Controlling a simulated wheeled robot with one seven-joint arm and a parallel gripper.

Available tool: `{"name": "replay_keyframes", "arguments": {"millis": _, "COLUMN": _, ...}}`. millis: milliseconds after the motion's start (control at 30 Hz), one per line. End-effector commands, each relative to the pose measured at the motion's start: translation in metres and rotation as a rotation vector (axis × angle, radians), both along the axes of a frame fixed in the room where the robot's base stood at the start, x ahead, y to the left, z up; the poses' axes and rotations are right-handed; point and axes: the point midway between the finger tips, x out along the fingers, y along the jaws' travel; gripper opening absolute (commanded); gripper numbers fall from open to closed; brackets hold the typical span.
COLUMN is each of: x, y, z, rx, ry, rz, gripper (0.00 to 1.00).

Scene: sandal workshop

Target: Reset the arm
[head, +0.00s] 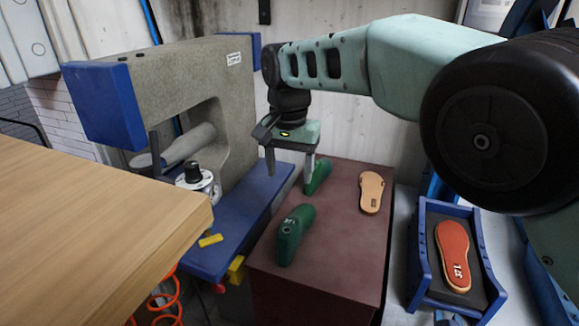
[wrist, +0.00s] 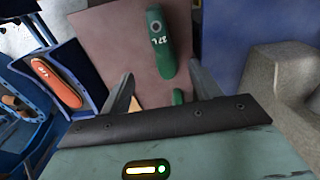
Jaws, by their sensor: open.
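My gripper (head: 289,172) hangs from the arm over the back of a dark red-brown stand (head: 340,245), with its fingers pointing down. The fingers are apart and nothing is between them; the wrist view also shows the gripper (wrist: 161,75) open. A green shoe last (head: 295,233) lies on the front left of the stand. A second green last (head: 318,177) lies farther back, close to the gripper and partly behind a finger. In the wrist view the marked last (wrist: 160,55) is plain, and only a small part of the other last (wrist: 177,97) shows.
A tan sole (head: 371,192) lies on the stand's back right. A blue tray (head: 418,262) holds a red-orange sole (head: 453,255) to the right. A grey and blue machine (head: 225,95) stands left, close to the gripper. A wooden tabletop (head: 90,235) fills the front left.

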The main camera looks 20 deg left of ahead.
Motion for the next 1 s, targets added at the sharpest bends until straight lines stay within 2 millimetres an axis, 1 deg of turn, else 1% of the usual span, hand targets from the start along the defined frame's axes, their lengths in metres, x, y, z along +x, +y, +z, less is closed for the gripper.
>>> {"name": "replay_keyframes", "arguments": {"millis": 100, "x": 0.000, "y": 0.000, "z": 0.006, "rx": 0.001, "ry": -0.001, "rz": 0.000, "gripper": 0.63}}
{"name": "replay_keyframes", "arguments": {"millis": 233, "x": 0.000, "y": 0.000, "z": 0.008, "rx": 0.000, "ry": 0.000, "rz": 0.000, "gripper": 0.63}}
{"name": "replay_keyframes", "arguments": {"millis": 333, "x": 0.000, "y": -0.010, "z": 0.012, "rx": 0.009, "ry": 0.011, "rz": 0.007, "gripper": 0.63}}
{"name": "replay_keyframes", "arguments": {"millis": 367, "x": 0.000, "y": -0.015, "z": 0.015, "rx": 0.015, "ry": 0.018, "rz": 0.013, "gripper": 0.63}}
{"name": "replay_keyframes", "arguments": {"millis": 467, "x": -0.004, "y": -0.039, "z": 0.023, "rx": 0.039, "ry": 0.045, "rz": 0.042, "gripper": 0.63}}
{"name": "replay_keyframes", "arguments": {"millis": 567, "x": -0.016, "y": -0.070, "z": 0.031, "rx": 0.070, "ry": 0.071, "rz": 0.090, "gripper": 0.63}}
{"name": "replay_keyframes", "arguments": {"millis": 600, "x": -0.023, "y": -0.082, "z": 0.035, "rx": 0.082, "ry": 0.079, "rz": 0.114, "gripper": 0.63}}
{"name": "replay_keyframes", "arguments": {"millis": 667, "x": -0.036, "y": -0.100, "z": 0.038, "rx": 0.097, "ry": 0.088, "rz": 0.152, "gripper": 0.63}}
{"name": "replay_keyframes", "arguments": {"millis": 767, "x": -0.062, "y": -0.131, "z": 0.042, "rx": 0.119, "ry": 0.095, "rz": 0.217, "gripper": 0.63}}
{"name": "replay_keyframes", "arguments": {"millis": 867, "x": -0.093, "y": -0.163, "z": 0.043, "rx": 0.131, "ry": 0.094, "rz": 0.288, "gripper": 0.63}}
{"name": "replay_keyframes", "arguments": {"millis": 900, "x": -0.107, "y": -0.177, "z": 0.042, "rx": 0.133, "ry": 0.091, "rz": 0.317, "gripper": 0.63}}
{"name": "replay_keyframes", "arguments": {"millis": 967, "x": -0.128, "y": -0.197, "z": 0.039, "rx": 0.132, "ry": 0.085, "rz": 0.362, "gripper": 0.63}}
{"name": "replay_keyframes", "arguments": {"millis": 1000, "x": -0.143, "y": -0.211, "z": 0.037, "rx": 0.130, "ry": 0.079, "rz": 0.391, "gripper": 0.63}}
